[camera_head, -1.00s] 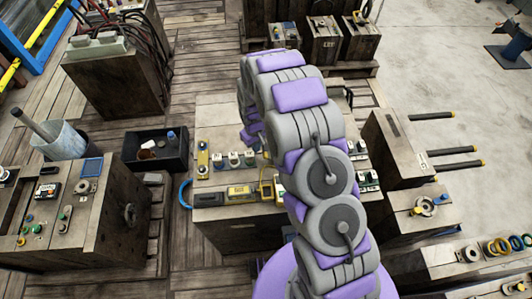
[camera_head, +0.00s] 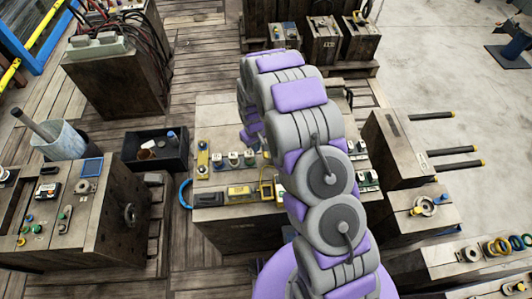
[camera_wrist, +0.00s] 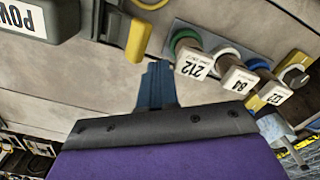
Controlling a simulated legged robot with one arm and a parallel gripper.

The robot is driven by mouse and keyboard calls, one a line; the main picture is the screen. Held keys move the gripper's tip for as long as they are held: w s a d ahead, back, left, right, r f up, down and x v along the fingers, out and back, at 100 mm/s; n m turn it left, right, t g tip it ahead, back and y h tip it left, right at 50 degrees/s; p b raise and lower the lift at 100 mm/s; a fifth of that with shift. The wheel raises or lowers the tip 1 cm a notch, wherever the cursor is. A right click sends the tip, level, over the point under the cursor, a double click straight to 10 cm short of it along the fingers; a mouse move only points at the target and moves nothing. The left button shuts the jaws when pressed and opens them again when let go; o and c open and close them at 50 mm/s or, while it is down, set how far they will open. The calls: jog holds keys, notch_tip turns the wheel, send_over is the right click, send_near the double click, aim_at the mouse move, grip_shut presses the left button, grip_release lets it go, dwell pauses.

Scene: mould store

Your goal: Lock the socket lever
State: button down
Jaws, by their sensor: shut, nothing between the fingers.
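The wrist view shows my gripper (camera_wrist: 158,82) with its dark blue fingers closed together and nothing between them. Its tips are over the wooden bench top, apart from the things around it. A yellow bar (camera_wrist: 138,40), possibly the lever, stands beyond and slightly left of the tips, beside a dark box (camera_wrist: 60,15) with an upside-down label. Right of the tips is a row of round sockets or plugs with pale tags, the nearest marked 212 (camera_wrist: 193,63). In the head view my arm hides the fingers; the tagged row (camera_head: 233,159) and a yellow plate (camera_head: 202,160) show on the middle bench.
A black bin (camera_head: 157,150) and a grey bucket (camera_head: 62,140) stand left of the middle bench (camera_head: 215,110). A wooden block with control parts (camera_head: 125,215) is at front left. Rods with yellow tips (camera_head: 455,150) jut out at right. Concrete floor (camera_head: 430,60) is open at upper right.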

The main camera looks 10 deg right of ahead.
jog(key=shift+d, duration=0.2)
dwell(0.5)
jog(key=shift+d+r, duration=0.1)
jog(key=shift+d, duration=0.2)
jog(key=shift+s+d, duration=0.1)
jog(key=shift+d, duration=0.6)
jog(key=shift+d+r, duration=0.1)
jog(key=shift+a, duration=0.2)
jog(key=shift+p, duration=0.3)
